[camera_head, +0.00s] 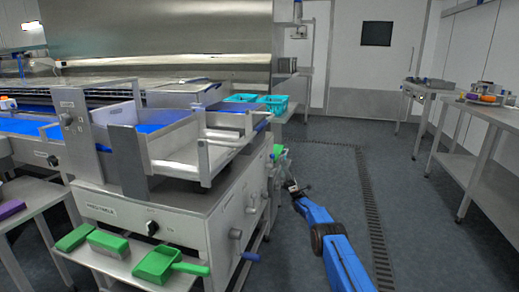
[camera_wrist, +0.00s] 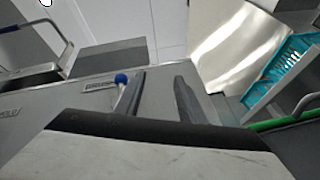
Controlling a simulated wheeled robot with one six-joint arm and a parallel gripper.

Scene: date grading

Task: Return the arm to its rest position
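My blue arm reaches forward from the bottom of the head view, to the right of the grading machine. My gripper (camera_head: 291,187) is small and dark at its far end, low over the floor and close to the machine's right side. In the wrist view my gripper (camera_wrist: 160,82) shows two dark fingers standing apart, with nothing held between them. A blue ball knob (camera_wrist: 121,79) shows beside the left finger; it does not appear gripped. Whether the gripper touches anything at the machine's side cannot be told.
The grading machine (camera_head: 180,222) stands left, with a green scoop (camera_head: 158,264) on its front shelf. Teal baskets (camera_head: 272,103) sit behind it and also show in the wrist view (camera_wrist: 284,60). A steel table (camera_head: 490,116) is at right. The floor (camera_head: 425,215) between is clear.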

